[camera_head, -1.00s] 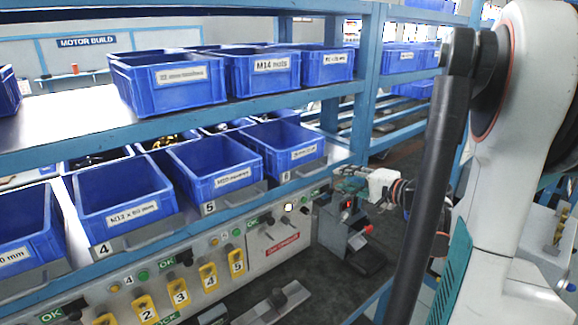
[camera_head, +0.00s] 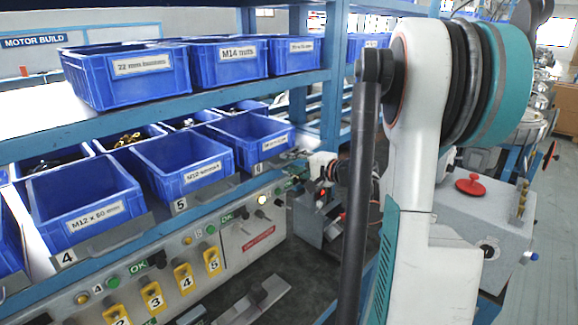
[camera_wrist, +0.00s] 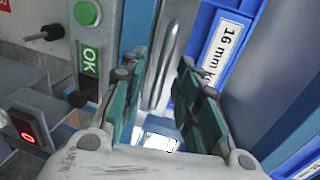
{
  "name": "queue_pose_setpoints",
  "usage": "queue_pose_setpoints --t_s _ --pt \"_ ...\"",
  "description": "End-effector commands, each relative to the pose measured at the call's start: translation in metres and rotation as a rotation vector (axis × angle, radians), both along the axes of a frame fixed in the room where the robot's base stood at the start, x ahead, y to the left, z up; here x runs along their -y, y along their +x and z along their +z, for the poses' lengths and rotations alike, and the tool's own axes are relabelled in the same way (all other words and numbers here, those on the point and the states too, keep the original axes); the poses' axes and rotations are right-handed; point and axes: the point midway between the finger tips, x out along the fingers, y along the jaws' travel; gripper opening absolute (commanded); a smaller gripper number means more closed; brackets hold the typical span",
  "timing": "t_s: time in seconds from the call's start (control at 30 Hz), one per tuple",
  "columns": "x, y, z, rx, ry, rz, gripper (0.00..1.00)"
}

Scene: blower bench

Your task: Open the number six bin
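The number six bin (camera_head: 248,133) is a blue open tray in the lower shelf row, right of the number five bin (camera_head: 183,165). In the wrist view, a blue bin front with a "16 mm" label (camera_wrist: 223,48) stands at upper right, tilted in the picture. A shiny metal handle bar (camera_wrist: 166,62) runs beside it, between my gripper's fingers. My gripper (camera_wrist: 163,75) has two teal-padded fingers, spread apart; I cannot tell whether either touches the bar. In the head view my gripper (camera_head: 296,178) is small, by the front right of the number six bin.
A grey panel with a green button (camera_wrist: 86,13) and an OK sign (camera_wrist: 89,62) is close left of my gripper. Yellow numbered switches (camera_head: 183,276) line the panel below the bins. The upper shelf (camera_head: 210,97) holds more blue bins. A red-knobbed machine (camera_head: 472,185) stands at right.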

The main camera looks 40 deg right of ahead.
Motion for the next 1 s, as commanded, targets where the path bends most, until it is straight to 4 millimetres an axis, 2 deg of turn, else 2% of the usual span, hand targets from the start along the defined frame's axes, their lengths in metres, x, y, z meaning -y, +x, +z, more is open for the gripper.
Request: queue_pose_setpoints --t_s 0.2,0.47,0.5,0.6,0.63,0.87,1.0 --pt "-0.001 0.015 -0.003 0.0 -0.001 0.001 0.3" --pt "-0.001 0.016 -0.003 0.0 -0.001 0.0 0.3" --pt "-0.001 0.016 -0.003 0.0 -0.001 0.0 0.27" --pt "-0.001 0.016 -0.003 0.0 -0.001 0.0 0.05" --pt "-0.001 0.016 -0.003 0.0 -0.001 0.0 0.0" --pt "-0.001 0.016 -0.003 0.0 -0.001 0.0 0.0" --pt "-0.001 0.009 -0.003 -0.001 0.0 0.0 0.0"
